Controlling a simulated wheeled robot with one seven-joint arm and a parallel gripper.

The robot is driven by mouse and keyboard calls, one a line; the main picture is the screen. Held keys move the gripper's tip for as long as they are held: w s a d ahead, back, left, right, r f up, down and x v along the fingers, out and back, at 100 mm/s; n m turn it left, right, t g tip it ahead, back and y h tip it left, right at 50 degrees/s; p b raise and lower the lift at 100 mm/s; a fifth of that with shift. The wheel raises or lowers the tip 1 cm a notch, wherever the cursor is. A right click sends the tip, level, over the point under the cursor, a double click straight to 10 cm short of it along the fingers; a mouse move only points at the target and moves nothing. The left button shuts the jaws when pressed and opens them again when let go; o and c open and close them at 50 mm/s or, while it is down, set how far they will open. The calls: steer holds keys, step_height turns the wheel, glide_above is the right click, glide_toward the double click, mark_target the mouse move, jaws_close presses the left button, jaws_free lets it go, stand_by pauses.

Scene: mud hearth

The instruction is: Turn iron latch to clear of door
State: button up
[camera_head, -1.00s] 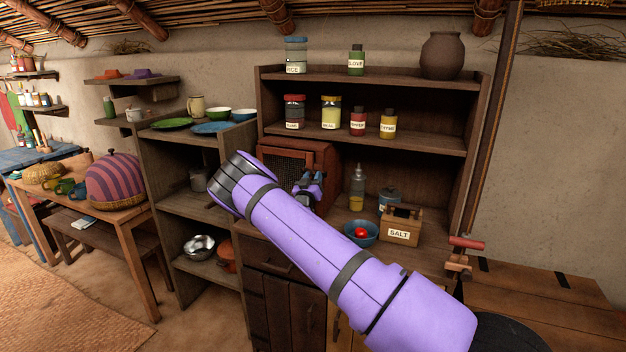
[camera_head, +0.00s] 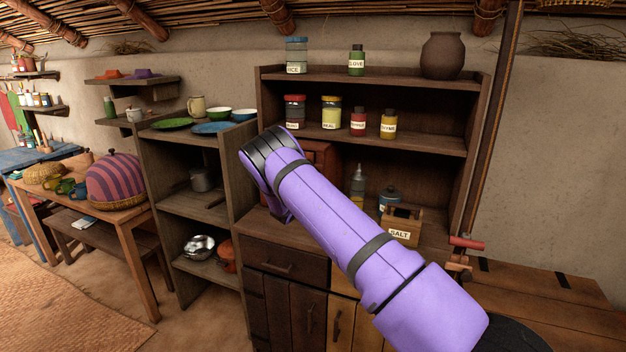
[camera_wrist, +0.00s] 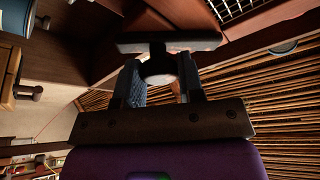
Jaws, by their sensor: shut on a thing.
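The small red-brown cabinet (camera_head: 322,155) with the mesh door stands on the shelf unit's counter, mostly hidden behind my arm in the head view. In the wrist view its door frame (camera_wrist: 275,22) and a corner of mesh show at the upper right. A dark bar (camera_wrist: 185,41), which looks like the iron latch, lies crosswise just past my fingertips. My gripper (camera_wrist: 162,72) has a finger on each side of a short piece under the bar and is shut on it. The head view hides my gripper and the latch behind the arm.
A salt box (camera_head: 402,224) and a lidded pot (camera_head: 390,199) stand on the counter right of my arm. Jars and bottles line the shelves above, including a yellow jar (camera_head: 331,112). An open shelf (camera_head: 195,205) stands left.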

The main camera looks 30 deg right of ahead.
steer(key=shift+m+g+y, duration=0.25)
steer(key=shift+m+g, duration=0.4)
steer(key=shift+m, duration=1.05)
steer(key=shift+m+g+y, duration=0.3)
steer(key=shift+m+g, duration=0.4)
steer(key=shift+m, duration=1)
steer(key=shift+m+g+y, duration=0.25)
steer(key=shift+m+g, duration=0.4)
steer(key=shift+m, duration=1.05)
steer(key=o, duration=0.9)
steer(key=shift+a, duration=0.1)
steer(key=v, duration=1)
steer(key=shift+a, duration=0.3)
